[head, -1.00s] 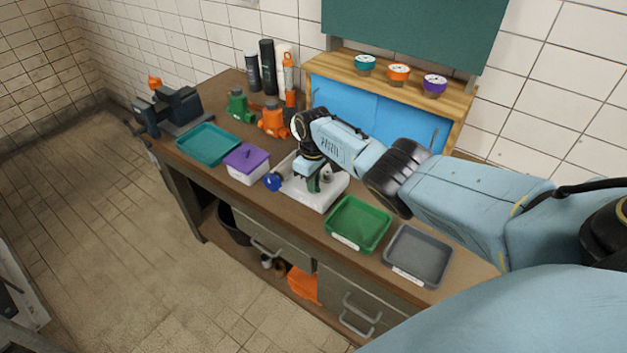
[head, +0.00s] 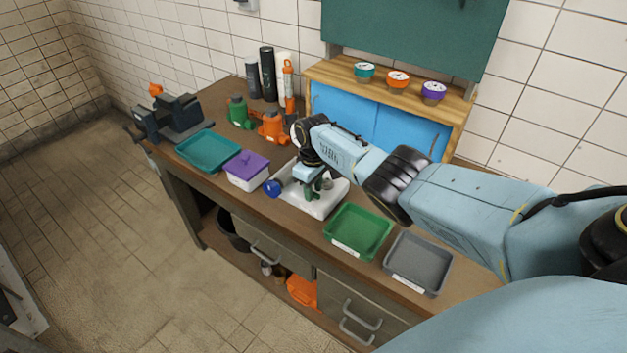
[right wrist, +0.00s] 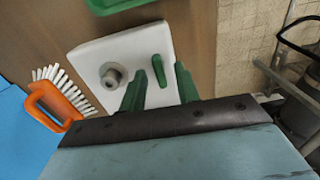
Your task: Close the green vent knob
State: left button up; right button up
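The green vent knob (right wrist: 158,70) is a small elongated handle on top of a white unit (right wrist: 90,55) on the workbench. In the right wrist view it lies between the two green fingers of my right gripper (right wrist: 157,84), close to their tips, with a visible gap on each side. The right gripper is open and holds nothing. In the head view the right gripper (head: 317,188) is over the white unit (head: 318,209), and I cannot tell the knob from the green fingers there. My left gripper is not in view.
A grey round fitting (right wrist: 112,75) stands beside the knob. A blue knob (head: 272,188) sits at the unit's left side. Green (head: 358,231) and grey (head: 418,264) trays lie to the right, a purple-lidded box (head: 247,170) to the left. An orange brush (right wrist: 52,107) lies nearby.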

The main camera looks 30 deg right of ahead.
jog(key=shift+r, duration=0.45)
notch_tip(320, 180, up, 12)
jog(key=p, duration=0.1)
jog(key=shift+r+p, duration=0.25)
jog(key=shift+p, duration=0.15)
